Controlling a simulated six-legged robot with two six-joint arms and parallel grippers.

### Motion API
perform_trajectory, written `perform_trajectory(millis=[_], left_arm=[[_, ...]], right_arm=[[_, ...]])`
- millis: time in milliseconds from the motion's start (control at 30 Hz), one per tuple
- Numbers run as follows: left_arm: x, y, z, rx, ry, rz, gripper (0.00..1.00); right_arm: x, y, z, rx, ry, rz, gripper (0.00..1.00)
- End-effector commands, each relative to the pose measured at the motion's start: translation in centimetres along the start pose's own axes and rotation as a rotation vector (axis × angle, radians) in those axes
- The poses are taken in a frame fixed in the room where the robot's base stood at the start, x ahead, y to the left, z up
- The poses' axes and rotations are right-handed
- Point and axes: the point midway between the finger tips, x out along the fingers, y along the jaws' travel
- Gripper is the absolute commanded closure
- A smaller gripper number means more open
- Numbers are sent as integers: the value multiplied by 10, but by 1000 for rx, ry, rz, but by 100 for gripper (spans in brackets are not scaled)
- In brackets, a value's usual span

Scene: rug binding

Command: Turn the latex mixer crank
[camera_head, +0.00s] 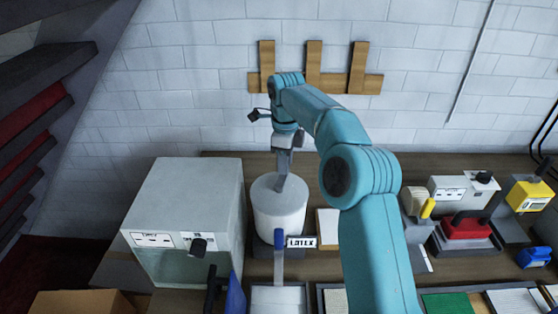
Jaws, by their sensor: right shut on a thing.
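The latex mixer (280,212) is a white round pot on a dark base, behind a small sign reading LATEX (301,242). My right arm is teal and reaches in from the bottom right. Its grey gripper (282,180) points down at the top of the pot and is shut on the crank there. The fingers hide most of the crank, so its angle cannot be told. My left gripper is not in view.
A large grey cabinet (190,215) with a dark knob stands close left of the mixer. A red-and-grey device (466,228) and a yellow device (528,195) stand at the right. A wooden rack (314,82) hangs on the white wall. Trays line the front edge.

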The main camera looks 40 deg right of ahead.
Motion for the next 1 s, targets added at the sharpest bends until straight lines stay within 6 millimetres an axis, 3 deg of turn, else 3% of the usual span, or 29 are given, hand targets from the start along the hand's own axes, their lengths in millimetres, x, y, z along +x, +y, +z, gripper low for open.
perform_trajectory(millis=[500, 1000], left_arm=[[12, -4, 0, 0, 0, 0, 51], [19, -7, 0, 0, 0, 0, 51]], right_arm=[[1, 6, -25, 455, 1, -1, 100], [1, 12, -35, 667, 2, 0, 100]])
